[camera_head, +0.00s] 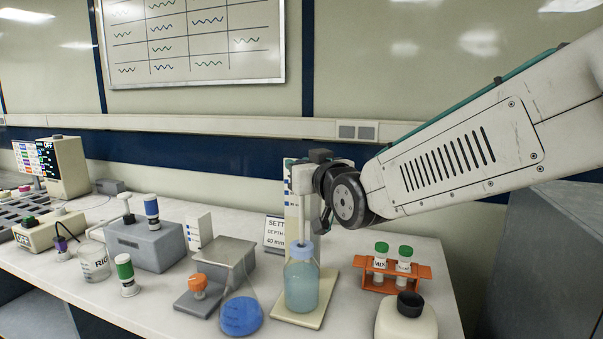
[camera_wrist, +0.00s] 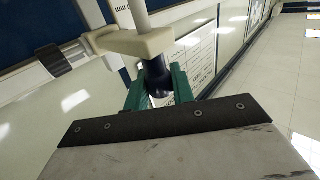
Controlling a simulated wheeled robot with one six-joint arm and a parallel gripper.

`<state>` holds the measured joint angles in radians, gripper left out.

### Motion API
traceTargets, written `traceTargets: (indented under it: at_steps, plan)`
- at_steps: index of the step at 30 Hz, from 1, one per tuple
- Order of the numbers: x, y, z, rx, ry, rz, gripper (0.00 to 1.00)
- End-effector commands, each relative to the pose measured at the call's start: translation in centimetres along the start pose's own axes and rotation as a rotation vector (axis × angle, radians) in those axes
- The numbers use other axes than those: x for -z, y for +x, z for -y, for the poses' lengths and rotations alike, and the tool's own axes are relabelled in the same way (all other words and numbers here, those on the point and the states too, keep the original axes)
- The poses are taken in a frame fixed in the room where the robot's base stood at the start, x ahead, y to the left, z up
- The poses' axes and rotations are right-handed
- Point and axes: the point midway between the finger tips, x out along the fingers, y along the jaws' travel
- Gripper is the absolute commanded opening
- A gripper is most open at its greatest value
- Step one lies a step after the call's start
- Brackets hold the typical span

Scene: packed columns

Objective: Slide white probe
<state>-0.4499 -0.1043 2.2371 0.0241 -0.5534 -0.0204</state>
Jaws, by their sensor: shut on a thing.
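The white probe (camera_head: 301,220) is an upright rod on a cream stand (camera_head: 290,193). Its lower end reaches the blue-collared neck of a bottle of pale teal liquid (camera_head: 302,283) on the stand's base; the tip's depth is unclear. In the wrist view, a white rod (camera_wrist: 140,14) passes through a cream clamp block (camera_wrist: 133,41). My gripper (camera_head: 321,172) is beside the upper stand. Its green fingers (camera_wrist: 156,91) are shut on a black knob (camera_wrist: 156,77) projecting from that block. The setting card (camera_head: 275,233) reads a depth of 40 mm, partly hidden by the stand.
An orange rack (camera_head: 373,285) with green-capped vials and a dark-capped bottle (camera_head: 405,318) stand to the right. Another dark knob (camera_wrist: 67,60) projects left in the wrist view.

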Motion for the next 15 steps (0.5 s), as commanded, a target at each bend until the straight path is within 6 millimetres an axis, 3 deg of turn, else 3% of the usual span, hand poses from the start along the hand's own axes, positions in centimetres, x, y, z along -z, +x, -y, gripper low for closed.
traceTargets:
  at_steps: [2,3,5,15]
  plan:
    - [0.75,0.06,0.01,0.0,0.0,-0.017,0.0]
    - [0.79,0.06,0.01,0.0,0.0,-0.018,0.27]
    - [0.79,0.05,0.0,0.0,0.0,-0.018,0.44]
    - [0.51,-0.24,0.0,0.0,0.0,-0.012,0.45]
